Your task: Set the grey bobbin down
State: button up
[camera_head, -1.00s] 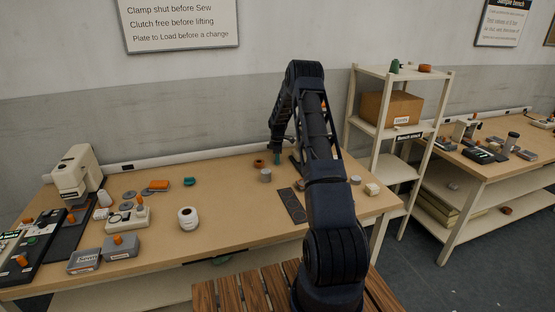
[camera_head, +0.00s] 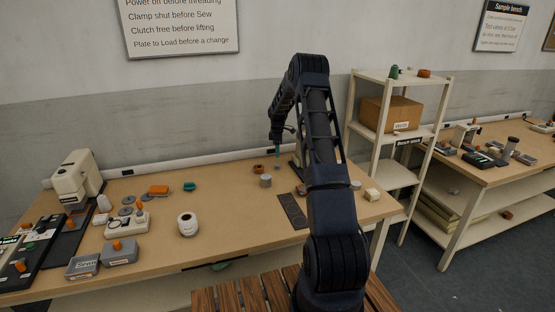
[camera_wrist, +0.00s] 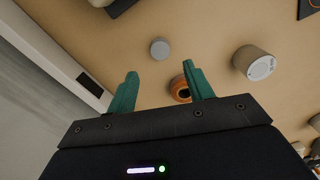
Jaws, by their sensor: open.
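My gripper (camera_head: 277,153) is above the back of the workbench, pointing down. In the wrist view my gripper (camera_wrist: 160,70) has its two green fingers spread apart with nothing between them. A small round grey piece, apparently the grey bobbin (camera_wrist: 160,48), stands on the bench beyond the fingertips, apart from both. In the head view the bobbin (camera_head: 277,168) is a tiny grey shape just below the fingers.
An orange-brown ring (camera_wrist: 180,88) lies close by the right finger in the wrist view. A larger grey cylinder (camera_wrist: 255,62) stands further right; it also shows in the head view (camera_head: 265,181). A dark flat strip (camera_head: 293,211) lies nearer the front. A shelf rack (camera_head: 385,150) stands at right.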

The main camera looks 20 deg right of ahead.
jog(key=s+a+r+m, duration=0.1)
jog(key=s+r, duration=0.2)
jog(key=r, duration=0.3)
jog(key=s+a+r+m+t, duration=0.1)
jog(key=s+a+r, duration=0.1)
jog(key=s+r, duration=0.35)
jog(key=s+a+r+m, duration=0.1)
jog(key=s+r, duration=0.1)
jog(key=r, duration=0.6)
jog(key=s+a+r+m+t, duration=0.1)
jog(key=s+a+r+m, duration=0.25)
jog(key=s+r, duration=0.9)
jog(key=s+a+r+m+t, duration=0.1)
jog(key=s+a+m, duration=0.1)
jog(key=s, duration=0.8)
jog(key=s+a+r+m, duration=0.1)
jog(key=s+a+m, duration=0.1)
jog(key=s, duration=0.8)
jog(key=s+f+m, duration=0.2)
jog(key=s, duration=0.6)
jog(key=s+a+f+m+t, duration=0.1)
jog(key=s+m, duration=0.1)
jog(key=s, duration=0.6)
jog(key=shift+f+t, duration=0.3)
jog(key=shift+f, duration=0.05)
